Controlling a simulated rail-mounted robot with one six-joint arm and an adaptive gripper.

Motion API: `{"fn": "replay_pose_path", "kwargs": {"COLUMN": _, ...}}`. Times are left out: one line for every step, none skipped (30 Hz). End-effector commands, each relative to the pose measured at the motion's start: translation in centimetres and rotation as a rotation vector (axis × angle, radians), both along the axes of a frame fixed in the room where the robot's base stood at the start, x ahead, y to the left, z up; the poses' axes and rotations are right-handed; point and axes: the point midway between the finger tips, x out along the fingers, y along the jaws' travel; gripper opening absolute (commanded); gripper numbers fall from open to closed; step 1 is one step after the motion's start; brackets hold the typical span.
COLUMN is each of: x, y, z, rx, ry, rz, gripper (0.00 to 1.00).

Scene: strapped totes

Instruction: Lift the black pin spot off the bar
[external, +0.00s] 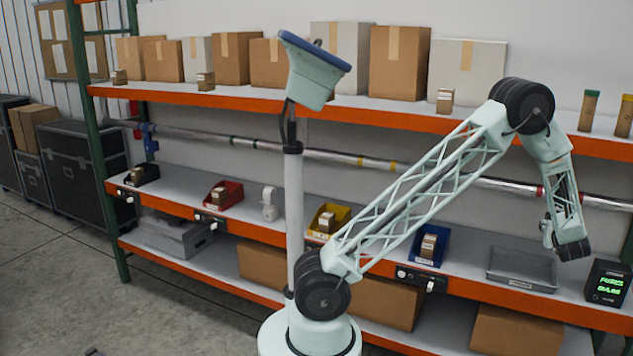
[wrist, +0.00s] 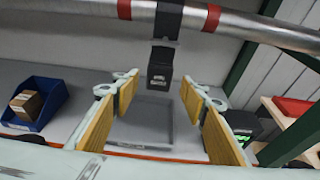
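The black pin spot (wrist: 160,68) hangs below the metal bar (wrist: 235,25) in the wrist view. Its black clamp (wrist: 168,20) sits on the bar between two red bands. My gripper (wrist: 159,88) is open, with a yellow-padded finger on each side of the lamp body in the picture. Clear gaps show between the pads and the lamp, and nothing is held. In the external view my gripper (external: 549,232) is at the right, in front of the rack below the bar (external: 470,177). The pin spot cannot be made out there; my arm covers that stretch of bar.
A grey tray (external: 522,268) lies on the shelf below the bar. A lit display box (external: 607,282) stands to its right, a blue bin (external: 428,246) to its left. A green rack post (wrist: 262,65) rises at the right. Boxes (external: 398,62) line the upper shelf.

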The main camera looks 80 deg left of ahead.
Motion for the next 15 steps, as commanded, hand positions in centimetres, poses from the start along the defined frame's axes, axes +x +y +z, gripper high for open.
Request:
{"fn": "replay_pose_path", "kwargs": {"x": 0.2, "y": 0.4, "z": -0.1, "rx": 0.000, "ry": 0.000, "rz": 0.001, "gripper": 0.40}}
{"fn": "replay_pose_path", "kwargs": {"x": 0.3, "y": 0.6, "z": -0.2, "rx": -0.001, "ry": 0.001, "rz": 0.001, "gripper": 0.40}}
{"fn": "replay_pose_path", "kwargs": {"x": 0.5, "y": 0.9, "z": -0.3, "rx": 0.000, "ry": 0.001, "rz": 0.002, "gripper": 0.40}}
{"fn": "replay_pose_path", "kwargs": {"x": 0.7, "y": 1.1, "z": -0.4, "rx": -0.001, "ry": 0.000, "rz": 0.002, "gripper": 0.40}}
{"fn": "replay_pose_path", "kwargs": {"x": 0.8, "y": 1.3, "z": -0.4, "rx": 0.000, "ry": 0.000, "rz": 0.002, "gripper": 0.40}}
{"fn": "replay_pose_path", "kwargs": {"x": 1.0, "y": 1.6, "z": -0.5, "rx": -0.001, "ry": -0.001, "rz": 0.003, "gripper": 0.40}}
{"fn": "replay_pose_path", "kwargs": {"x": 1.2, "y": 1.9, "z": -0.6, "rx": -0.001, "ry": 0.000, "rz": 0.002, "gripper": 0.40}}
{"fn": "replay_pose_path", "kwargs": {"x": 1.3, "y": 2.1, "z": -0.7, "rx": -0.001, "ry": 0.000, "rz": 0.001, "gripper": 0.40}}
{"fn": "replay_pose_path", "kwargs": {"x": 1.5, "y": 2.3, "z": -0.8, "rx": -0.001, "ry": 0.001, "rz": 0.001, "gripper": 0.40}}
{"fn": "replay_pose_path", "kwargs": {"x": 1.6, "y": 2.5, "z": -0.9, "rx": -0.001, "ry": 0.001, "rz": 0.001, "gripper": 0.40}}
{"fn": "replay_pose_path", "kwargs": {"x": 1.8, "y": 2.7, "z": -1.0, "rx": -0.001, "ry": 0.001, "rz": 0.001, "gripper": 0.40}}
{"fn": "replay_pose_path", "kwargs": {"x": 2.0, "y": 3.0, "z": -1.1, "rx": -0.001, "ry": 0.001, "rz": 0.001, "gripper": 0.40}}
{"fn": "replay_pose_path", "kwargs": {"x": 2.1, "y": 3.2, "z": -1.2, "rx": -0.001, "ry": 0.000, "rz": 0.001, "gripper": 0.40}}
{"fn": "replay_pose_path", "kwargs": {"x": 2.3, "y": 3.5, "z": -1.2, "rx": -0.001, "ry": 0.000, "rz": 0.001, "gripper": 0.40}}
{"fn": "replay_pose_path", "kwargs": {"x": 2.5, "y": 3.8, "z": -1.3, "rx": -0.002, "ry": -0.001, "rz": 0.003, "gripper": 0.40}}
